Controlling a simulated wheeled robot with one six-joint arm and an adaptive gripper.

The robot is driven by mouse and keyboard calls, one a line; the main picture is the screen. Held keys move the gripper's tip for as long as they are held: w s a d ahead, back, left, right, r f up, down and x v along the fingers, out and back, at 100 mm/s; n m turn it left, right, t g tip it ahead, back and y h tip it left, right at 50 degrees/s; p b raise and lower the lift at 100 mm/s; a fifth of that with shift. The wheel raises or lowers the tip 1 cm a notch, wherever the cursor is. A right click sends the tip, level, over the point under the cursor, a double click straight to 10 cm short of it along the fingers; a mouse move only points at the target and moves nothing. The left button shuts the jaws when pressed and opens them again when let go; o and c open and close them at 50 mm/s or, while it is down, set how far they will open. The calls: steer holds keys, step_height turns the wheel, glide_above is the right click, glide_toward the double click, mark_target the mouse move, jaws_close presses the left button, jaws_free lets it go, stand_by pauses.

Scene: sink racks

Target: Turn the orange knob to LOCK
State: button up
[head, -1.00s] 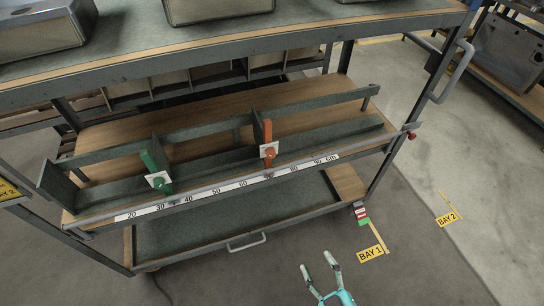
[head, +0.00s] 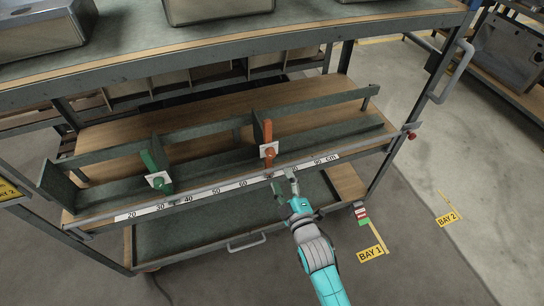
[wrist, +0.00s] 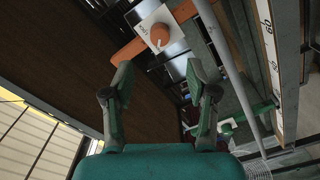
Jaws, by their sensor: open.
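The orange knob (head: 269,152) sits on a small white plate on the orange divider (head: 267,132) of the middle shelf. In the wrist view the orange knob (wrist: 159,36) is ahead of my fingers, near the top, with a pale pointer mark; the lettering on its white plate (wrist: 148,24) is too small to read surely. My gripper (head: 283,178) is just below and right of the knob in the head view, by the shelf's front edge. In the wrist view my gripper (wrist: 158,78) is open and empty, its fingers apart from the knob.
A green knob (head: 159,182) on a green divider stands to the left. A ruler strip (head: 215,190) and a rail run along the shelf front. A red knob (head: 411,136) is at the cart's right post.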

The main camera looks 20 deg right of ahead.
mark_target(272, 156)
steer(key=w, duration=1)
jaws_close()
